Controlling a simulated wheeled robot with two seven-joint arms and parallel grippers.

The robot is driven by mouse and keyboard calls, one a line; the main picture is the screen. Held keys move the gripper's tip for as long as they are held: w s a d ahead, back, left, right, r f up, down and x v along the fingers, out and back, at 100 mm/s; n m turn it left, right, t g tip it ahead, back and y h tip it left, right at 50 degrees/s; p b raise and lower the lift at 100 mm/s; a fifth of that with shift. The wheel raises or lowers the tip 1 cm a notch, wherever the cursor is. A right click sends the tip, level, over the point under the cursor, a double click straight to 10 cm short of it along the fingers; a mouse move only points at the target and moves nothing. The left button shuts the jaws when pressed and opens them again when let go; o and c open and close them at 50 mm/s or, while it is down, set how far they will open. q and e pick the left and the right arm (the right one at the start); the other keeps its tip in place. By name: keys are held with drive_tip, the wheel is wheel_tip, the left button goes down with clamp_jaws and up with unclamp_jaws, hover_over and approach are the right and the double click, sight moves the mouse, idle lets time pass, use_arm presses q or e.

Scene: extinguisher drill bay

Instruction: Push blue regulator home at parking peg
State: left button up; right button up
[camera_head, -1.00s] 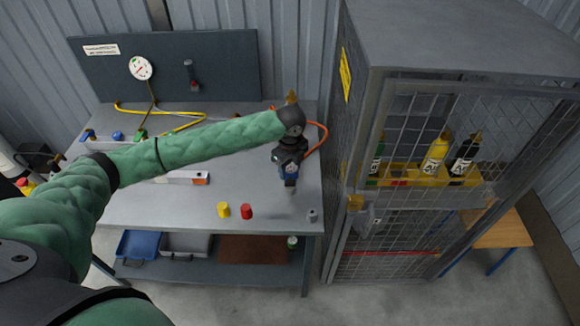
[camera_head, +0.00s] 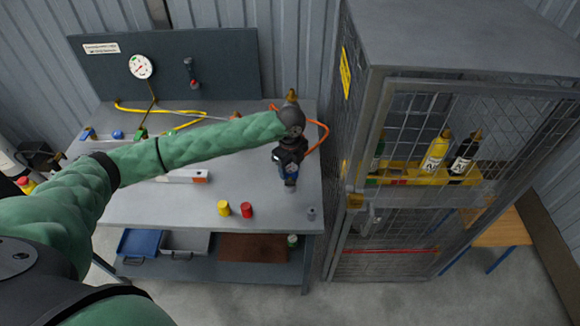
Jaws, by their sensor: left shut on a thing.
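My left arm reaches in from the left across the bench. Its gripper (camera_head: 290,183) points down over the right part of the bench and is shut on the blue regulator (camera_head: 291,170), which shows as a small blue body with a pale round face. The gripper hides part of it. A small grey post (camera_head: 311,214) stands near the front right corner of the bench, below and right of the gripper and apart from it. I cannot tell whether it is the parking peg, or whether the regulator touches a peg. My right gripper is not in view.
A yellow cap (camera_head: 224,209) and a red cap (camera_head: 246,210) stand at the front of the bench (camera_head: 150,212). An orange hose (camera_head: 322,135) curves behind the gripper. A mesh cage (camera_head: 400,230) stands close on the right. A gauge panel (camera_head: 225,70) backs the bench.

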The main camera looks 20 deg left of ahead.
use_arm(q)
drive_tip(key=shift+f, duration=0.45)
idle(0.4)
drive_tip(key=o, duration=1.1)
